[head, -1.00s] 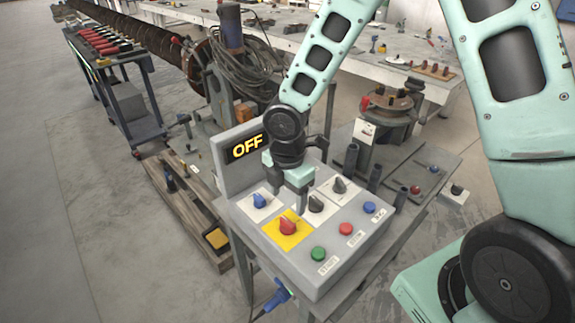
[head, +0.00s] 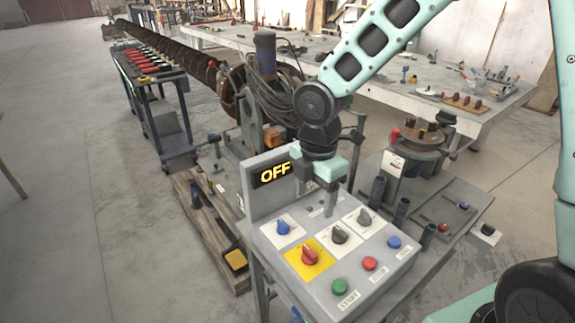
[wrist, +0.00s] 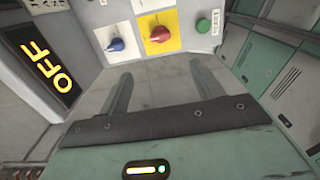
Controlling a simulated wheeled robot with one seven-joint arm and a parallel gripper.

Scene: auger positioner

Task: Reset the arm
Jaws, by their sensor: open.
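My gripper (head: 328,203) is above the back part of the grey control box (head: 385,283), pointing down, with nothing between its fingers. In the wrist view my gripper (wrist: 160,88) shows two fingers set apart and empty. The box carries a display reading OFF (head: 273,174), a blue knob (head: 283,227), a red knob on a yellow plate (head: 310,256), two dark knobs, and green, red and blue buttons. The wrist view shows the blue knob (wrist: 116,45), red knob (wrist: 159,34) and green button (wrist: 203,25) beyond the fingertips.
A wooden pallet (head: 208,225) lies on the floor left of the box. A cart with red-handled tools (head: 150,70) stands at the back left near the long auger (head: 180,50). A long worktable (head: 395,80) is behind. The floor at left is clear.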

